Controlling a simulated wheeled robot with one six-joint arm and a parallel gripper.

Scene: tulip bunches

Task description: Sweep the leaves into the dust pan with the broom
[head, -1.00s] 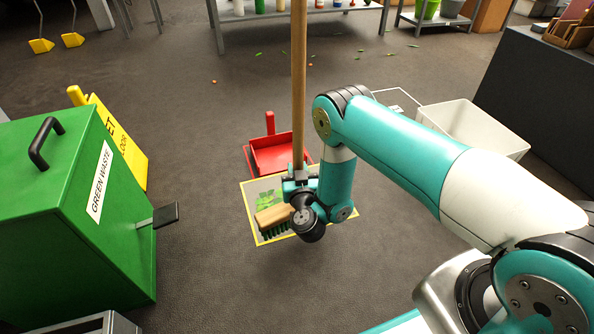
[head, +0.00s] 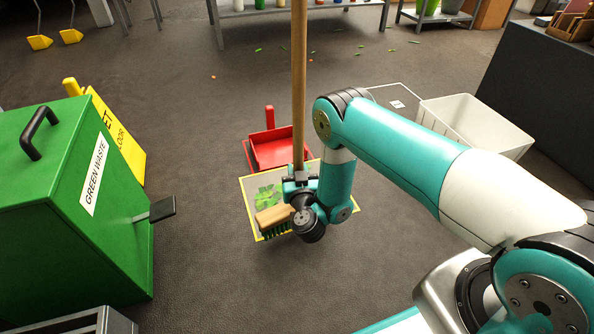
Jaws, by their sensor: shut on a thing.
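My gripper (head: 299,181) is shut on the wooden handle of the broom (head: 299,90), which stands upright. The broom's head (head: 274,215), a wooden block with green bristles, hangs low over the near left part of a yellow-edged mat (head: 257,186). I cannot tell whether the bristles touch it. Green leaves (head: 266,194) lie in a cluster on the mat, just beyond the broom head and left of my gripper. The red dust pan (head: 275,151) lies behind the mat's far edge, its handle pointing away. My gripper and arm hide the mat's right part.
A green waste bin (head: 60,220) with a pedal stands at left, a yellow floor sign (head: 121,145) behind it. A white tub (head: 476,128) stands at right beside a dark counter (head: 550,95). Bits of green litter (head: 284,48) lie near the far table. Floor around the mat is clear.

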